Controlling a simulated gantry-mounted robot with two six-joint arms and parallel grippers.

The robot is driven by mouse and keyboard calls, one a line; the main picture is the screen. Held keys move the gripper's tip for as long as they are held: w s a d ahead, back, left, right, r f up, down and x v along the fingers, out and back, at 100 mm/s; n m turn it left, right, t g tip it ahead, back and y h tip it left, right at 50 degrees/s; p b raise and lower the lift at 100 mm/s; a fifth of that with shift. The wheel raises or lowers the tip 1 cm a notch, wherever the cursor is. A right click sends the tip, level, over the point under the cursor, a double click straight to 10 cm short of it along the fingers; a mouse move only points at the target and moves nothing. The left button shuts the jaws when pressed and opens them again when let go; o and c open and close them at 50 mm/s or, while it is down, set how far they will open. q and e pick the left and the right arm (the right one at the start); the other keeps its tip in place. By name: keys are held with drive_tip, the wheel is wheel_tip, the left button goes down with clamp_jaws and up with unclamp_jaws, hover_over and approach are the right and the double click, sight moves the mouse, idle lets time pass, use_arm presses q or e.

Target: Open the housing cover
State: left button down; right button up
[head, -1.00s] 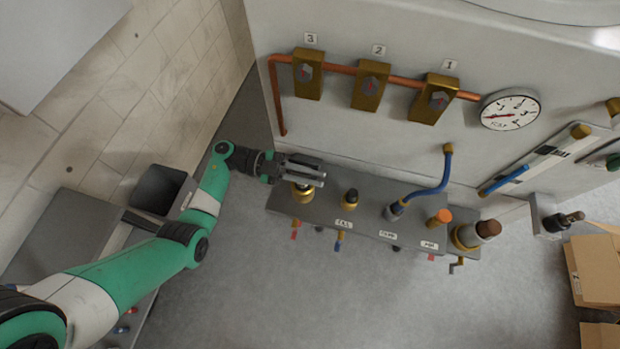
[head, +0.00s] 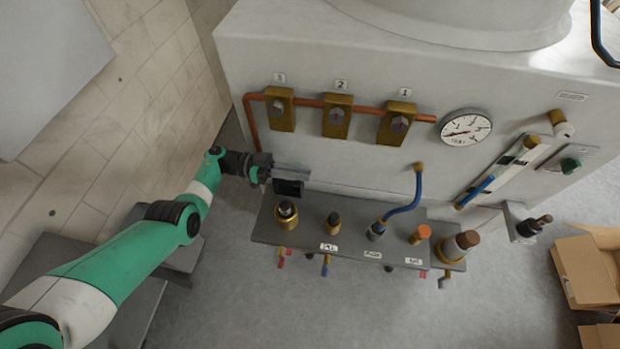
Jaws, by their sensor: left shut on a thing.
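My left gripper (head: 266,172) comes in from the left, at the far left end of the grey shelf, close to the machine's front wall. It is shut on a small grey piece with a dark square face (head: 289,187). This piece appears to be the housing cover. It stands tilted up behind the leftmost brass fitting (head: 286,214), whose dark top is exposed. Whether the piece is hinged to something behind it cannot be told. The fingers hide its left edge. My right gripper is not in view.
The grey shelf (head: 345,247) carries several fittings, a blue hose (head: 407,203) and an orange cap (head: 421,233). Above it run a copper pipe (head: 308,102) with three brass valves and a round gauge (head: 465,130). Cardboard boxes (head: 586,269) lie at the right. The floor in front is clear.

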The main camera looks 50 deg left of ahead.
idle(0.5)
use_arm(q)
drive_tip(key=c, duration=0.9)
unclamp_jaws()
drive_tip(key=shift+a, duration=0.1)
drive_tip(key=b+v, duration=0.3)
drive_tip(key=v, duration=0.8)
drive_tip(key=shift+s+a, duration=0.2)
